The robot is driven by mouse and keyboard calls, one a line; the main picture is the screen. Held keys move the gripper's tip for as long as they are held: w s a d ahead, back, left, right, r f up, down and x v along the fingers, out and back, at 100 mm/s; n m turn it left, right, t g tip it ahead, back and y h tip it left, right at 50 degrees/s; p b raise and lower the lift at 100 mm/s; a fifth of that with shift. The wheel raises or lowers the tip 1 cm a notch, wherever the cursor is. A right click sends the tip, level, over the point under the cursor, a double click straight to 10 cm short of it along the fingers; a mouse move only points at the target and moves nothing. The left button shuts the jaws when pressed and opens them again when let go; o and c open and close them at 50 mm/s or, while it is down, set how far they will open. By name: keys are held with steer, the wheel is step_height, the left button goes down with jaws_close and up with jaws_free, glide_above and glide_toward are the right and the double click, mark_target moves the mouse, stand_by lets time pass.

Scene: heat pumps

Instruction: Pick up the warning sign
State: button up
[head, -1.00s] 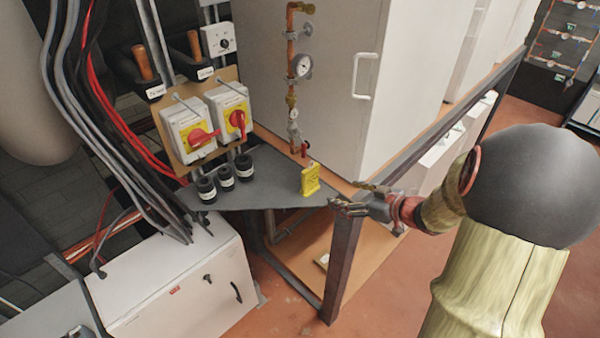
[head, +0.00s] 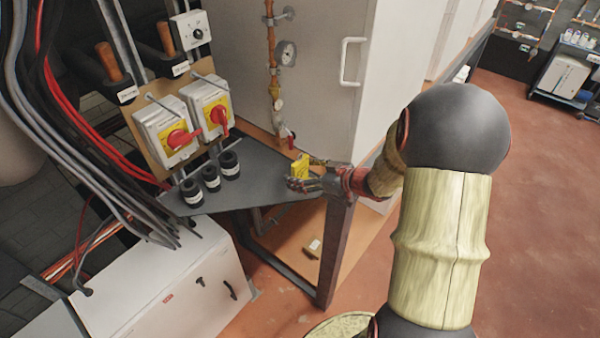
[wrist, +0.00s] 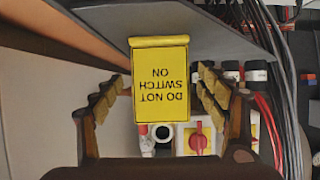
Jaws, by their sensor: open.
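The warning sign (head: 300,166) is a small yellow plate standing on the grey shelf (head: 250,180) near its right corner. In the wrist view the sign (wrist: 160,80) appears upside down, reading "DO NOT SWITCH ON", centred ahead between the fingers. My gripper (head: 312,182) is at the shelf's right corner, close to the sign and partly in front of it in the head view. In the wrist view my gripper (wrist: 160,100) is open, with one finger on each side of the sign and a visible gap on both sides. I cannot tell how deep the sign sits between the fingertips.
Several black cylinders (head: 210,178) stand on the shelf left of the sign. Switch boxes with red handles (head: 183,138) are behind them. A pipe with a gauge (head: 286,53) and a white cabinet (head: 320,100) stand behind. A dark frame post (head: 336,250) is below the shelf corner.

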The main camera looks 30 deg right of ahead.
steer(key=shift+w+a+f, duration=0.25)
steer(key=shift+w, duration=0.25)
steer(key=shift+c, duration=0.4)
steer(key=c, duration=1.1)
steer(key=shift+c, duration=0.3)
